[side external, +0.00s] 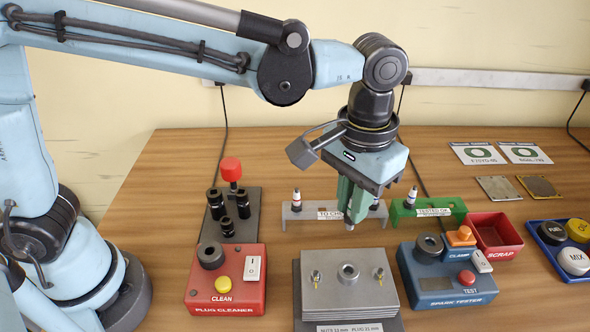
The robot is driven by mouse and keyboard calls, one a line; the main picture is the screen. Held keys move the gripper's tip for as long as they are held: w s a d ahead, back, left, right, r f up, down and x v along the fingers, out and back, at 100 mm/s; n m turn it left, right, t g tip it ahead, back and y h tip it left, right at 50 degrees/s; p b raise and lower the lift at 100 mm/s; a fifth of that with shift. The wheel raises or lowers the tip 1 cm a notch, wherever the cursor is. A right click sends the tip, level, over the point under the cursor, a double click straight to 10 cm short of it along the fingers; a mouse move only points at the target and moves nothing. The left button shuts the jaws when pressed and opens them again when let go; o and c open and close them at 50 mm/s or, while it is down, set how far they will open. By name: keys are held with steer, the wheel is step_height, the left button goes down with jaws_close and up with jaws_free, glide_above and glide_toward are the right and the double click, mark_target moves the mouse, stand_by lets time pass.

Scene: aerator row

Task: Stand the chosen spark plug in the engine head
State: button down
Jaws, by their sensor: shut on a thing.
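My gripper (351,213), with green fingers, is shut on a spark plug (349,226). The fingers hide most of the plug and only a small tip shows below them. It is held above and behind the engine head (325,291), a grey layered block with a round socket (348,271) in its top and a small stud on each side. The socket looks empty. Another spark plug (296,201) stands at the left of the grey "TO CHECK" rack (300,214), and one (411,198) stands in the green tested rack (441,204).
The red plug cleaner (226,292) is left of the head, with black sockets and a red-topped handle (231,170) behind it. The blue spark tester (447,286) and red scrap bin (495,236) are to the right. A blue button tray (545,236) is at the far right.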

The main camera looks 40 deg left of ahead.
steer(key=s+d+r, duration=0.2)
steer(key=s+d, duration=0.1)
steer(key=shift+n, duration=0.3)
steer(key=shift+s+f, duration=0.15)
steer(key=shift+f, duration=2.2)
steer(key=shift+f, duration=1.4)
steer(key=c, duration=1)
jaws_free()
steer(key=shift+c, duration=0.2)
steer(key=shift+r, duration=0.1)
step_height(320, 180, up, 7)
